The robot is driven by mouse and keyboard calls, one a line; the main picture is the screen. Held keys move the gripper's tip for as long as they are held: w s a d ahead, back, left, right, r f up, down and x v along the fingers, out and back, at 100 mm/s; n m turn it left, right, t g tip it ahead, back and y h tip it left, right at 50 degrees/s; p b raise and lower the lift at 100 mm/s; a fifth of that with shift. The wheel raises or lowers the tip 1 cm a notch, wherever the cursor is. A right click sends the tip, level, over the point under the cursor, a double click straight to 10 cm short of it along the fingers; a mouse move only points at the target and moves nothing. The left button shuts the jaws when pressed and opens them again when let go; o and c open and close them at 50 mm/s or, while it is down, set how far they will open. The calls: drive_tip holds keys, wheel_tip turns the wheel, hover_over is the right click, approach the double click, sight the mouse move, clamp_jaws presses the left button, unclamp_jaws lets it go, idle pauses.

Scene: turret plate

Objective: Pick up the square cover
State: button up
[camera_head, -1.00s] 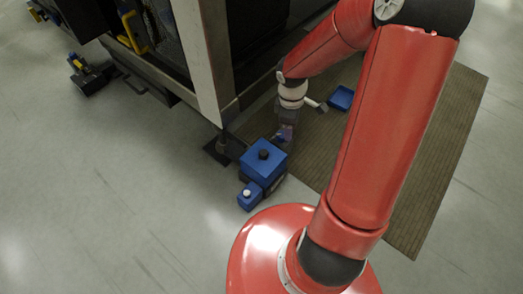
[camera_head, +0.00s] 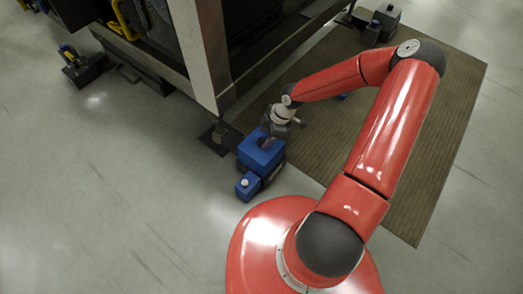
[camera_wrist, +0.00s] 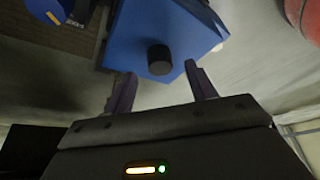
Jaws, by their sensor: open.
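The square cover (camera_head: 254,157) is blue and sits on a dark base on the floor beside the machine's corner foot. In the wrist view its blue face (camera_wrist: 150,22) fills the upper middle, with a black knob (camera_wrist: 160,62) on it. My gripper (camera_wrist: 159,70) is open, its two dark fingers apart on either side of the knob and pointing toward the cover. Whether they touch it cannot be told. In the head view my gripper (camera_head: 269,139) is over the cover's far part and hides the knob.
A small blue block (camera_head: 248,186) with a white knob adjoins the cover's near side. The machine's pale post (camera_head: 203,60) and foot (camera_head: 215,140) stand close at the left. A ribbed brown mat (camera_head: 425,150) lies to the right. Open floor (camera_head: 110,200) spreads left.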

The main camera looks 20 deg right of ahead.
sight(261, 150)
drive_tip(key=x, duration=0.2)
drive_tip(key=shift+f, duration=0.4)
clamp_jaws()
